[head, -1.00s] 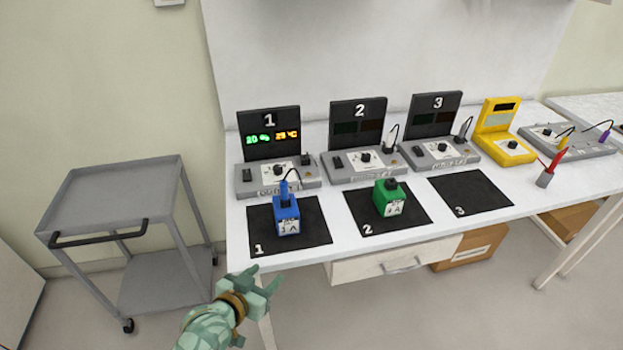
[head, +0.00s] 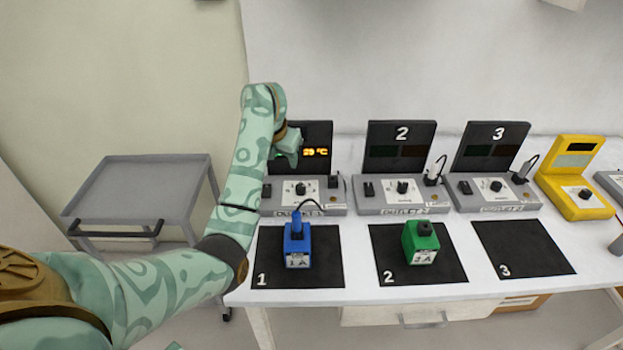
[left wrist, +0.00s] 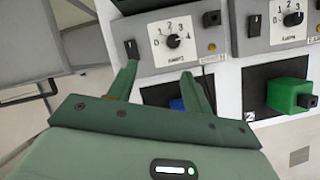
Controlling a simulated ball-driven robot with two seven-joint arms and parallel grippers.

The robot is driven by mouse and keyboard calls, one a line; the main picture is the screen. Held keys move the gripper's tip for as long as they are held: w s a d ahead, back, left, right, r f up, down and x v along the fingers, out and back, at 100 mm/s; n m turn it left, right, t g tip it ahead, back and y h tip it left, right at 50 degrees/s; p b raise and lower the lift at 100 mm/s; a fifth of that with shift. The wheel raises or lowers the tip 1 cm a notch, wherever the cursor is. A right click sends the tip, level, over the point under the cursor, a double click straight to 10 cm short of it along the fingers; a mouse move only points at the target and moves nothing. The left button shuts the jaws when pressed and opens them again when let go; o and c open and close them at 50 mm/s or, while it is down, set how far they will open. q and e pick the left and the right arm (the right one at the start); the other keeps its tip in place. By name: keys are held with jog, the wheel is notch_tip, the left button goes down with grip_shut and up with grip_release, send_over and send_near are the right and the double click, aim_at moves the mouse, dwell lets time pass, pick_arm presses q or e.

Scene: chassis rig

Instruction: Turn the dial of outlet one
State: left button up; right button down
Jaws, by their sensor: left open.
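Outlet one (head: 335,208) is a grey box with a dark upright screen (head: 322,137). Its black dial (head: 301,189) sits on a white scale plate. In the left wrist view the dial (left wrist: 173,41) shows with numbers around it. My left gripper (head: 290,150) is in front of the left part of the screen, above the dial. In the left wrist view its two fingers (left wrist: 160,84) are apart, empty and pointing toward the panel. The dial lies ahead of the gap, and no finger visibly touches it. My right gripper is not in view.
A blue block (head: 297,247) with a cabled plug stands on mat 1 and a green block (head: 420,243) on mat 2. Mat 3 (head: 523,249) is empty. Outlet two (head: 385,206) stands to the right. A grey trolley (head: 140,187) is at the left.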

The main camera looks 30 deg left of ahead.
pick_arm(q)
jog(key=d+h, duration=0.1)
jog(key=b, duration=0.7)
send_near(300, 187)
jog(key=x, duration=0.8)
jog(key=shift+s+d, duration=0.1)
jog(key=shift+w+f, duration=0.25)
jog(key=shift+f, duration=0.15)
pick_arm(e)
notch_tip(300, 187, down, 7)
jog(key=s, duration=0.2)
pick_arm(q)
jog(key=c, duration=1)
